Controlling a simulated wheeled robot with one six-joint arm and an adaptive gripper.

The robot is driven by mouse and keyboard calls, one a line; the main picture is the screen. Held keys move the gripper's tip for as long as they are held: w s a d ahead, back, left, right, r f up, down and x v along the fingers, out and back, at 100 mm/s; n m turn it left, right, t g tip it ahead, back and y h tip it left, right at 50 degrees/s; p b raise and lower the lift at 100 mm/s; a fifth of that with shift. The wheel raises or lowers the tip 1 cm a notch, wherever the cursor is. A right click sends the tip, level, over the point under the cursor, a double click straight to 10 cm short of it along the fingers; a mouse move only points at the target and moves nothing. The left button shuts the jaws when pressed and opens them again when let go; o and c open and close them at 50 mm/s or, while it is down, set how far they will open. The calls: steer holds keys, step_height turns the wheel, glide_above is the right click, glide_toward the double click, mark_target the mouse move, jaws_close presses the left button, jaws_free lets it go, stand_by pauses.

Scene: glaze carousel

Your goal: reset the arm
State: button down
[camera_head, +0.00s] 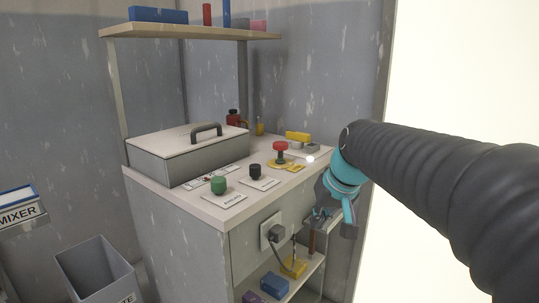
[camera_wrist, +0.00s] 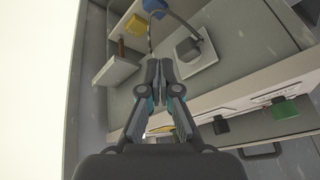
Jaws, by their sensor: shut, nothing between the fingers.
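My arm comes in from the right in the head view. My gripper (camera_head: 334,222) hangs fingers down in front of the right part of the cabinet (camera_head: 185,225). In the wrist view my gripper (camera_wrist: 159,68) has its two fingertips together with nothing between them. It appears apart from the cabinet front. A plug in a white wall socket (camera_head: 265,231) is left of the gripper in the head view.
The cabinet top holds a lidded grey box (camera_head: 170,150), a green knob (camera_head: 218,185), a black knob (camera_head: 255,171) and a red mushroom button (camera_head: 280,150). A grey bin (camera_head: 97,270) stands at left.

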steer(key=s+d+f, duration=0.1)
steer(key=s+f, duration=0.2)
steer(key=s, duration=0.4)
steer(key=s+d+f+m+h, duration=0.1)
steer(key=s+d+f, duration=0.1)
steer(key=s, duration=0.5)
steer(key=s+d+f+t+h, duration=0.1)
steer(key=s+f, duration=0.3)
steer(key=s, duration=0.4)
steer(key=shift+d, duration=0.55)
steer(key=shift+d, duration=0.1)
